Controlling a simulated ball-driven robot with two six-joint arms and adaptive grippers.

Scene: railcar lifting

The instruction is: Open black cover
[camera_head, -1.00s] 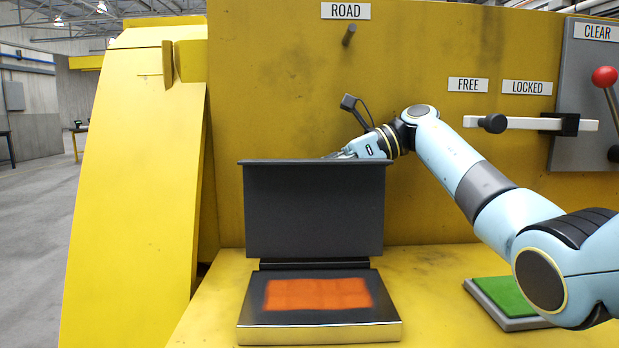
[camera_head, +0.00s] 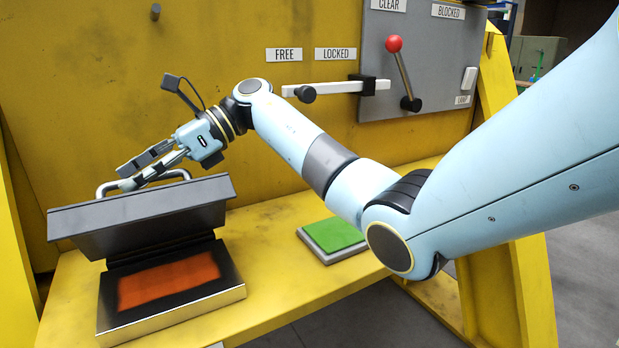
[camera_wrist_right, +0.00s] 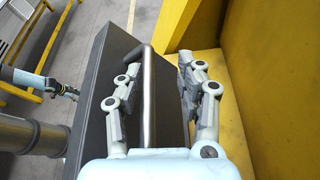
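The black cover (camera_head: 140,215) is raised above the orange pad (camera_head: 168,282) on its metal-edged box (camera_head: 185,305), tilted forward over it; the pad is exposed. The cover's metal handle (camera_head: 104,190) shows behind its top edge and in the right wrist view (camera_wrist_right: 149,95). My right gripper (camera_head: 135,172) is at the handle. In the right wrist view its fingers (camera_wrist_right: 155,103) are apart, one on each side of the handle bar; I cannot tell whether they touch it. What looks like my left gripper (camera_wrist_right: 71,93) is small at the left of that view, its opening unclear.
A green pad (camera_head: 334,233) lies right of the box on the yellow ledge. A FREE/LOCKED slide bar (camera_head: 345,87) and a red-knobbed lever (camera_head: 402,72) are on the yellow wall behind. The ledge between box and green pad is clear.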

